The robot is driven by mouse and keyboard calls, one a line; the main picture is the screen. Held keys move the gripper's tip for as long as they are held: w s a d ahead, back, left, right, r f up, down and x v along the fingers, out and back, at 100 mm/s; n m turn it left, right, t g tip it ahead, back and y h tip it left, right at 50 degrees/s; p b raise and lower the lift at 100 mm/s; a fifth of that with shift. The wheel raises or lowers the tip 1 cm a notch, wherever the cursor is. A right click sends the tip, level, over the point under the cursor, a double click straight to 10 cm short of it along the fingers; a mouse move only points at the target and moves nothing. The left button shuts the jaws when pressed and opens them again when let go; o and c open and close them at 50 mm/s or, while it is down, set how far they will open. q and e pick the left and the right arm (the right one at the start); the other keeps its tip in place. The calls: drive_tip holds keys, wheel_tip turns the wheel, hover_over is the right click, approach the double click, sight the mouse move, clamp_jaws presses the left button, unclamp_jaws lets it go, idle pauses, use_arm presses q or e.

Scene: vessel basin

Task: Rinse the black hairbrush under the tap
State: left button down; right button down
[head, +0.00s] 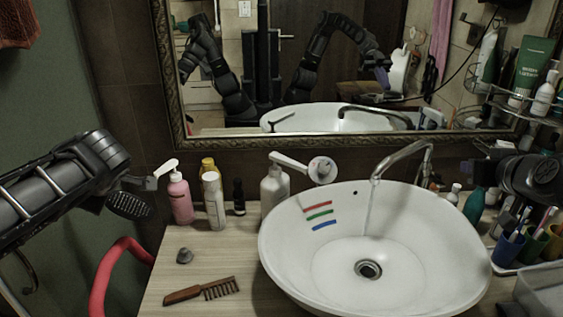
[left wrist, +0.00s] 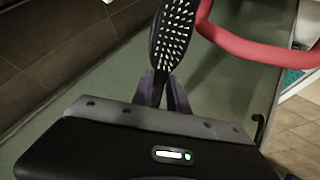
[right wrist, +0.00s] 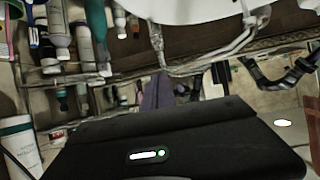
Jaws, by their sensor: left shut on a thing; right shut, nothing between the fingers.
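The black hairbrush (head: 130,205) is held in the air at the left, clear of the basin. My left gripper (head: 143,183) is shut on it; in the left wrist view the brush (left wrist: 172,35) points away from the fingers (left wrist: 160,88) with its pale-tipped bristles showing. The metal tap (head: 405,155) stands behind the white basin (head: 280,245), and a thin stream of water runs from it toward the drain. My right gripper (head: 470,168) is shut and empty at the right of the tap; its fingers (right wrist: 157,95) show in the right wrist view.
A pink pump bottle (head: 180,197) and other bottles line the counter's back. A brown comb (head: 203,291) and a small grey object (head: 184,256) lie left of the basin. A red curved tube (head: 105,275) is below my left arm. Cups (head: 509,246) crowd the right side.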

sight(442, 185)
use_arm(q)
drive_tip(key=shift+w+f, duration=0.1)
idle(0.3)
